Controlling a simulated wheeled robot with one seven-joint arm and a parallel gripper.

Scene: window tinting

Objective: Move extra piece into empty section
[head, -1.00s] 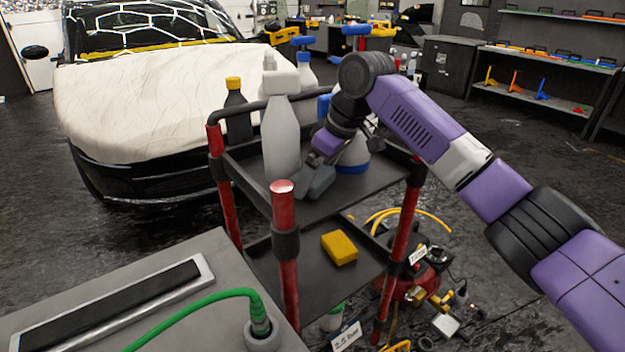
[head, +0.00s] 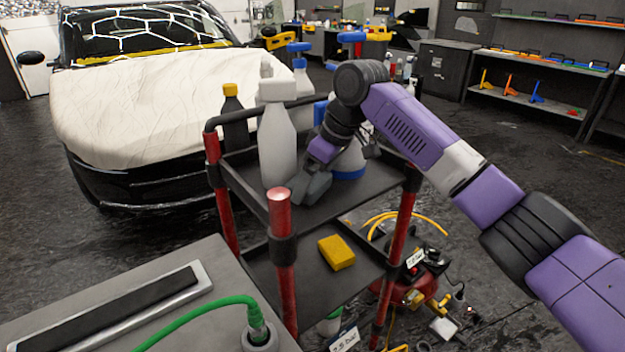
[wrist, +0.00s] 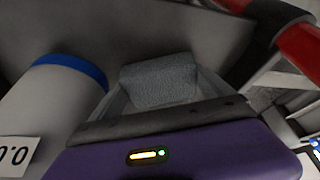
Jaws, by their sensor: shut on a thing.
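My gripper (head: 311,184) is low over the cart's top shelf (head: 348,205), between a grey spray bottle (head: 277,140) on its left and a white bottle with a blue base band (head: 349,165) on its right. In the wrist view my gripper (wrist: 160,95) is shut on a grey, rough-textured block (wrist: 160,78), which lies between the fingers. I cannot tell whether the block touches the shelf. No marked empty section can be made out.
A dark bottle with a yellow cap (head: 233,118) stands at the shelf's left. Red cart posts (head: 282,250) rise at the corners. A yellow sponge (head: 337,252) lies on the lower shelf. A grey worktop (head: 150,300) with a green hose (head: 200,308) is in front.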

